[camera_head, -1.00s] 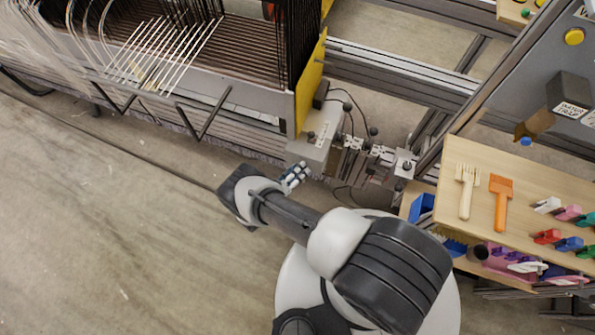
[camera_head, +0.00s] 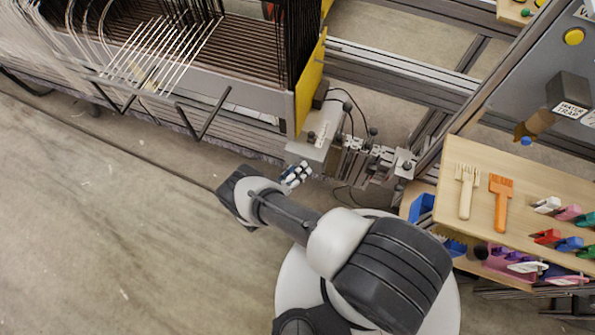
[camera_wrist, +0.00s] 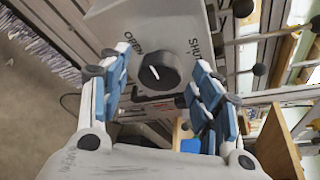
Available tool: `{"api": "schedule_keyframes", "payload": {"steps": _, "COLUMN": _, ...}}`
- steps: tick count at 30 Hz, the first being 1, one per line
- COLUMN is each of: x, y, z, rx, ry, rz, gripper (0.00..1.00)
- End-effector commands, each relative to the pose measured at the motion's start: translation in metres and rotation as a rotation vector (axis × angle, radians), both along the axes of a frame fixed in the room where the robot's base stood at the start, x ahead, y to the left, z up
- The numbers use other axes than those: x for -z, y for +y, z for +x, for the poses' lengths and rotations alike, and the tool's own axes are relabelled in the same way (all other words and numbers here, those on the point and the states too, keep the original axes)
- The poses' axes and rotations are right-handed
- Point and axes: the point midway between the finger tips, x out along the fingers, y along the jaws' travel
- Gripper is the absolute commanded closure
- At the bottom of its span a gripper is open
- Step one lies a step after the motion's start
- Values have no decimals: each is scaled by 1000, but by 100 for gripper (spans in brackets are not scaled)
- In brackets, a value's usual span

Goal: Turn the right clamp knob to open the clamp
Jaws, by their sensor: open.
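The right clamp knob (camera_wrist: 160,72) is a round black dial with a white pointer line on a grey plate. It shows in the wrist view between the words OPEN and SHUT, with the pointer toward the OPEN side. My gripper (camera_wrist: 161,88) is open, its blue-padded fingers to the left and right of the knob. I cannot tell how far the fingertips are from it. In the head view my gripper (camera_head: 297,174) is just below the grey clamp housing (camera_head: 320,133). The knob is not visible there.
The loom frame (camera_head: 292,108) with its warp threads stands at upper left. Metal rails and small fittings (camera_head: 375,162) lie right of the housing. A wooden shelf (camera_head: 480,215) with combs and coloured tools is at the right. Open floor lies at lower left.

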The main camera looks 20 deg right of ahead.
Motion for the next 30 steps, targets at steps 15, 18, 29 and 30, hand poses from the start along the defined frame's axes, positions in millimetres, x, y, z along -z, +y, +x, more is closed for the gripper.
{"api": "schedule_keyframes", "payload": {"steps": 15, "x": -21, "y": 74, "z": -51, "rx": -5, "ry": -1, "rz": -1, "gripper": 42}}
{"api": "schedule_keyframes", "payload": {"steps": 18, "x": -24, "y": 85, "z": -59, "rx": -3, "ry": -1, "rz": 0, "gripper": 42}}
{"api": "schedule_keyframes", "payload": {"steps": 29, "x": -27, "y": 95, "z": -67, "rx": 0, "ry": 1, "rz": -1, "gripper": 42}}
{"api": "schedule_keyframes", "payload": {"steps": 30, "x": -26, "y": 95, "z": -67, "rx": 0, "ry": 1, "rz": -1, "gripper": 42}}
